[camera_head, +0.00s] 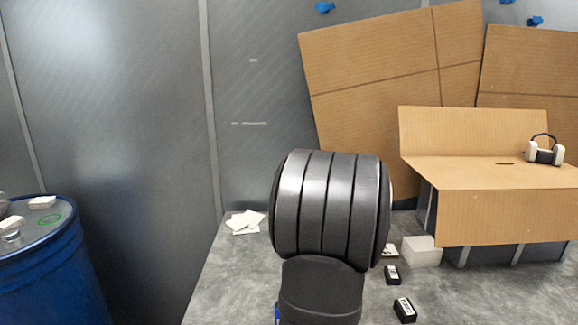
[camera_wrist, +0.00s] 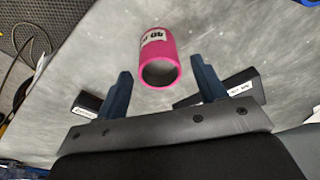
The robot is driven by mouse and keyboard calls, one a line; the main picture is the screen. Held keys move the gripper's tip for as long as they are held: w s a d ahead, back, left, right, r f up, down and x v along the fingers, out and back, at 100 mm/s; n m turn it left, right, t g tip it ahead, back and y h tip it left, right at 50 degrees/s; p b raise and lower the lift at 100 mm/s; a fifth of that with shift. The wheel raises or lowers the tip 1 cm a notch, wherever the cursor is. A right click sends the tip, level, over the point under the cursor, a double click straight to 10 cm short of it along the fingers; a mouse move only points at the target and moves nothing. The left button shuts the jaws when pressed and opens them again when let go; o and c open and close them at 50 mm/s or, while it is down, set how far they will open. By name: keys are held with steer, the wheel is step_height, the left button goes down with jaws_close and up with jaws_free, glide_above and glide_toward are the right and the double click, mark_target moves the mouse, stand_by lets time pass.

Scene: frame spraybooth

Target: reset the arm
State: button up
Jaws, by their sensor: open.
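My gripper (camera_wrist: 160,95) shows in the wrist view with its two dark blue fingers spread apart. It is open and nothing is between the fingers. A pink cylinder (camera_wrist: 156,48) with a white printed label lies or stands on the grey table just beyond the fingertips; I cannot tell whether it touches them. In the head view my dark arm link fills the middle, and my gripper and the pink cylinder do not show there.
Black labelled blocks (camera_head: 404,309) and (camera_head: 392,275) and a white block (camera_head: 421,251) sit on the grey table (camera_head: 235,290). A cardboard-covered box (camera_head: 510,215) carries a headset-like respirator (camera_head: 544,150). White sheets (camera_head: 245,222) lie left. A blue drum (camera_head: 45,265) stands beside the table.

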steer(key=f, duration=0.3)
steer(key=shift+w+d+f, duration=0.1)
steer(key=shift+w+f, duration=0.1)
step_height(320, 180, up, 5)
steer(key=shift+d+f, duration=0.15)
steer(key=s+d+r, duration=0.7)
steer(key=s+d, duration=0.1)
steer(key=s, duration=0.1)
steer(key=w+d+r, duration=0.1)
steer(key=w, duration=1)
steer(key=w+d+r, duration=0.1)
steer(key=w+d, duration=0.1)
steer(key=w, duration=0.9)
steer(key=w+a+f, duration=0.5)
steer(key=w+a, duration=0.1)
steer(key=shift+m, duration=0.4)
steer(key=shift+a, duration=0.1)
